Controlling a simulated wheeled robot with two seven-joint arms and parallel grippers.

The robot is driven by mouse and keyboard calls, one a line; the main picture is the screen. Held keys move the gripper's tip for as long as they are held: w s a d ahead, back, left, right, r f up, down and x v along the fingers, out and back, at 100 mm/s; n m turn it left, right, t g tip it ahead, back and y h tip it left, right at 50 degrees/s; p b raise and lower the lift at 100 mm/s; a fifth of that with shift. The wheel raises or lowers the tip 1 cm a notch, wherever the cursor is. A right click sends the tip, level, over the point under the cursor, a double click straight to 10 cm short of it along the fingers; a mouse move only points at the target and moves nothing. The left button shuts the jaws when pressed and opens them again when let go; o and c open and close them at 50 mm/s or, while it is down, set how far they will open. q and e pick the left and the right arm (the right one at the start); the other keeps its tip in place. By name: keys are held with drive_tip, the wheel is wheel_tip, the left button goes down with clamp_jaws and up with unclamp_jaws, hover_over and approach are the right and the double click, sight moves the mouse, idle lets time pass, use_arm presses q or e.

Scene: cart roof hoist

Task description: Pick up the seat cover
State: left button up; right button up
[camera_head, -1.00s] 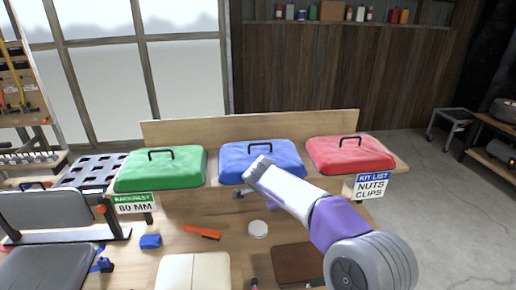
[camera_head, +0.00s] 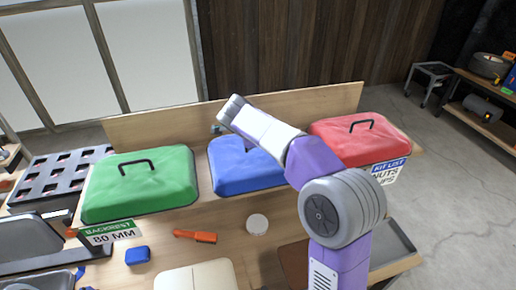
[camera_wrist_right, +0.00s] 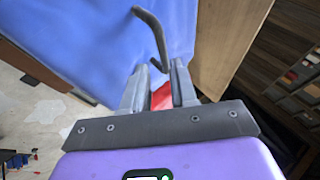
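Three padded covers with dark handles lie in a row: green (camera_head: 140,182) at left, blue (camera_head: 240,172) in the middle, red (camera_head: 362,143) at right. No label in view names which is the seat cover. My right arm crosses in front of the blue cover and hides its handle in the head view. In the right wrist view, my right gripper (camera_wrist_right: 160,82) is open, with a red patch showing between its fingers. The blue cover's handle (camera_wrist_right: 152,32) reaches close to the fingertips; I cannot tell if they touch. My left gripper is not in view.
The wooden bench holds an orange tool (camera_head: 195,236), a white disc (camera_head: 257,223), a blue block (camera_head: 138,255) and a cream pad (camera_head: 196,276). A backboard (camera_head: 150,132) stands behind the covers. A label (camera_head: 112,234) reads backrest 80 mm.

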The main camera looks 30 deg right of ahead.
drive_tip(key=p+x, duration=0.1)
drive_tip(key=x, duration=0.4)
drive_tip(key=shift+w+p, duration=0.25)
drive_tip(key=shift+p, duration=0.1)
drive_tip(key=shift+d+f, duration=0.1)
drive_tip(key=shift+d, duration=0.1)
clamp_jaws()
